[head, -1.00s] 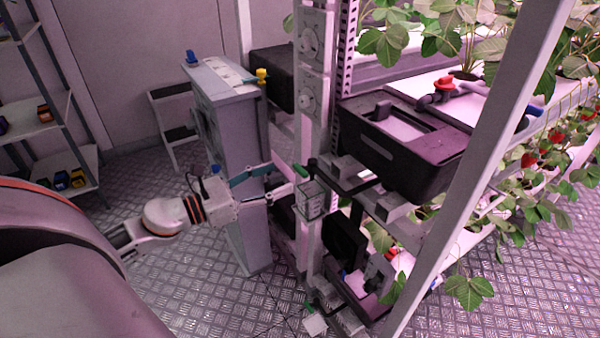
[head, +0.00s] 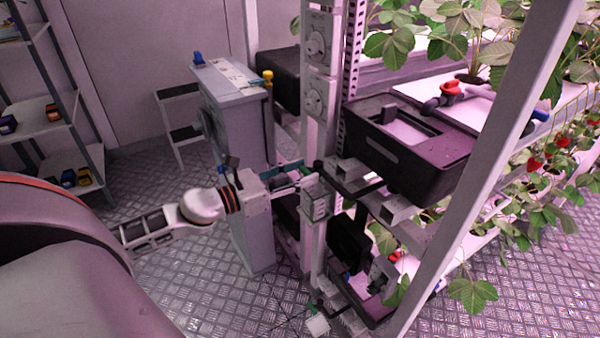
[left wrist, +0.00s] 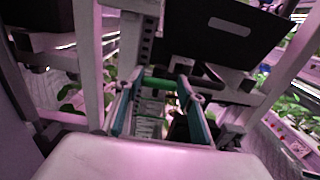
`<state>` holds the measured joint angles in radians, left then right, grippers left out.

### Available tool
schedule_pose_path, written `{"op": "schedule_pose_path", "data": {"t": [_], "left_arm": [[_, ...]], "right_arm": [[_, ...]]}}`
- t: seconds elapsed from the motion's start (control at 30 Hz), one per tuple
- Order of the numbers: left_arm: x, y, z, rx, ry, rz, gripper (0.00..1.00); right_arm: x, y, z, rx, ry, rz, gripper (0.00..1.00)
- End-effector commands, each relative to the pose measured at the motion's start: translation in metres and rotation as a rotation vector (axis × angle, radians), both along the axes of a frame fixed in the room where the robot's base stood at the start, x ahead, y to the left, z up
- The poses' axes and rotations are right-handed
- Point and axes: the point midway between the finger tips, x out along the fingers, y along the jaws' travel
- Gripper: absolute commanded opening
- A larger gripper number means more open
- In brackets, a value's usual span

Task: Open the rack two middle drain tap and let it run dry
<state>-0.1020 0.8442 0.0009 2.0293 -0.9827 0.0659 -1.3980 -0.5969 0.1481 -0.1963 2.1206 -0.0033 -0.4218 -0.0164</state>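The drain tap's green handle (left wrist: 158,83) shows in the left wrist view, lying across the gap between my fingertips. In the head view it is largely hidden by the fingers. A small grey labelled box (head: 318,206) is just below it, on the rack post. My left gripper (head: 305,172) reaches in from the left at the tap, its two teal fingers apart on either side of the handle; it also shows in the left wrist view (left wrist: 160,78). Whether the fingertips touch the handle is unclear. No water flow can be made out. My right gripper is out of view.
A black tank (head: 415,140) sits on the rack right of the tap. A tall grey cabinet (head: 240,150) stands close behind my left arm. Another green-handled tap (head: 310,307) is low on the rack. A slanted white post (head: 490,150) crosses the right side. Open floor lies at left.

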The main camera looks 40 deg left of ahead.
Motion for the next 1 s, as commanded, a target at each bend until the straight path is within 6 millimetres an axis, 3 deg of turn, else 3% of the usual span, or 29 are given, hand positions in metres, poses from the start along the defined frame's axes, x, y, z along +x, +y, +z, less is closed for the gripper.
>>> {"op": "schedule_pose_path", "data": {"t": [0.47, 1.0], "left_arm": [[0.0, 0.0, 0.002, -0.052, 0.018, 0.001, 0.17], [0.001, 0.002, 0.006, -0.454, 0.181, -0.001, 0.17]], "right_arm": [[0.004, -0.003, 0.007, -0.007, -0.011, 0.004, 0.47], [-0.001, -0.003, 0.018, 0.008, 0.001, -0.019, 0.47]]}}
